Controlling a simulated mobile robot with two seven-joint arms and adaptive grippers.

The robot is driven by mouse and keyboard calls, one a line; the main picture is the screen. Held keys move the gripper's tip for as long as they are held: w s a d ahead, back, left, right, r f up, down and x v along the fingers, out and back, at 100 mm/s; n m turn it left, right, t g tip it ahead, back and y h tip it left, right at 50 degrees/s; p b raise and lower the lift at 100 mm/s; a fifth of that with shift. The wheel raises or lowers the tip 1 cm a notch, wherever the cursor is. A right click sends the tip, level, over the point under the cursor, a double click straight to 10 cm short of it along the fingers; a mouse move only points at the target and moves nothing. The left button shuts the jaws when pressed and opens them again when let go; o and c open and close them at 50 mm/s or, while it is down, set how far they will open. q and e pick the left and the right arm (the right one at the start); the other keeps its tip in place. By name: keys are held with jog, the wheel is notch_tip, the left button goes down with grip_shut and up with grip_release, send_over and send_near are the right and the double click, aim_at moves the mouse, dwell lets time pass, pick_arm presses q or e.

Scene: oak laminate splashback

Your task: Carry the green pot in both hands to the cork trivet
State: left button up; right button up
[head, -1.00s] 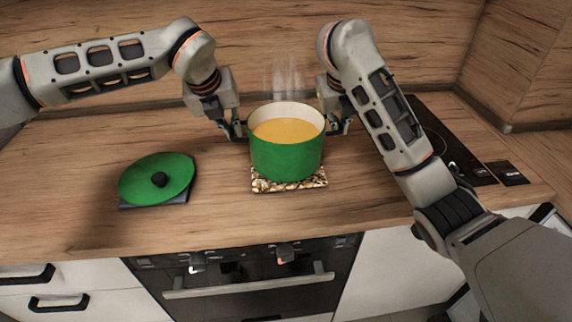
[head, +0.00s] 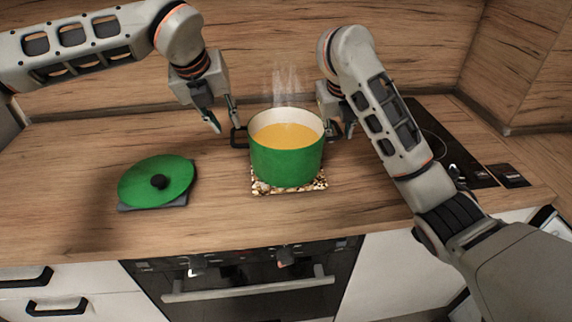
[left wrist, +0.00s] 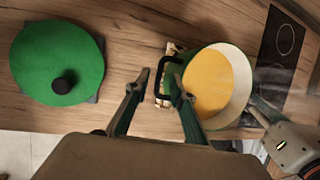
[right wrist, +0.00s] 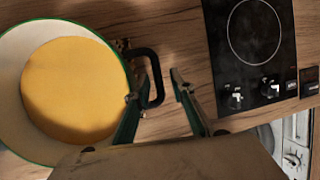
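The green pot (head: 286,162), full of yellow-orange soup and steaming, stands upright on the speckled cork trivet (head: 262,190). The pot hides most of the trivet. My left gripper (head: 224,122) is open and empty, above and left of the pot's left black handle (head: 238,138). In the left wrist view that handle (left wrist: 162,82) appears between the spread fingers, clear of them. My right gripper (head: 341,131) is at the pot's right side, partly hidden by my arm. In the right wrist view its fingers are apart, with the right handle (right wrist: 153,72) between them and close to the left finger.
A green lid (head: 157,181) with a black knob lies on a dark square mat (head: 178,200) to the left. A black hob (head: 452,150) is at the right. An oven (head: 250,283) is below the counter's front edge. The wooden splashback rises behind.

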jog(key=shift+a+r, duration=0.1)
jog(key=shift+r, duration=0.6)
jog(key=shift+s+r, duration=0.3)
jog(key=shift+r, duration=0.1)
jog(key=shift+s, duration=0.15)
pick_arm(q)
jog(key=d+v, duration=0.1)
jog(key=v, duration=0.5)
jog(key=shift+a, duration=0.5)
pick_arm(e)
jog(key=v, duration=0.9)
jog(key=shift+s+r, duration=0.2)
jog(key=shift+r, duration=0.05)
pick_arm(q)
jog(key=shift+s, duration=0.1)
